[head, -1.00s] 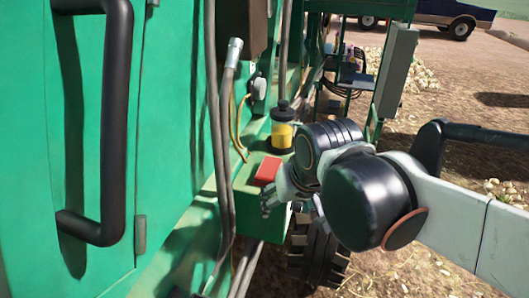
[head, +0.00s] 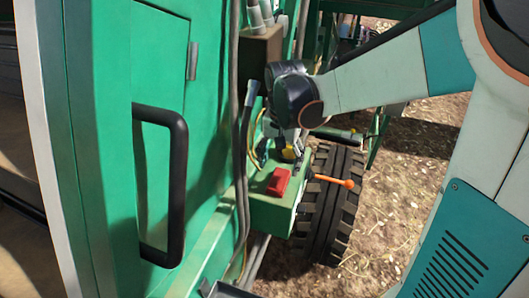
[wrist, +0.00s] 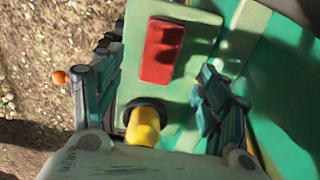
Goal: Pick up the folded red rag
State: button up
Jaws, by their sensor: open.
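The folded red rag (head: 278,181) lies on top of a green box-like ledge (head: 270,214) on the side of the green machine. In the wrist view the rag (wrist: 162,52) is a red rectangle with a darker patch of shadow, ahead of my gripper (wrist: 160,84). My gripper is open, with one finger on each side of the picture and the rag between their lines, apart from both. In the head view my gripper (head: 291,148) is just beyond and above the rag, partly hidden by its dark wrist.
An orange-tipped lever (head: 335,181) sticks out right of the ledge, beside a big black tyre (head: 329,205). Grey pipes (head: 241,165) and a black door handle (head: 178,190) are to the left.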

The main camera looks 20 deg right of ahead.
aim_at(279, 178)
jog(key=shift+w+f, duration=0.15)
jog(key=shift+f, duration=3.45)
jog(key=shift+c, duration=0.5)
jog(key=c, duration=1.1)
jog(key=shift+r, duration=0.1)
jog(key=shift+c, duration=0.2)
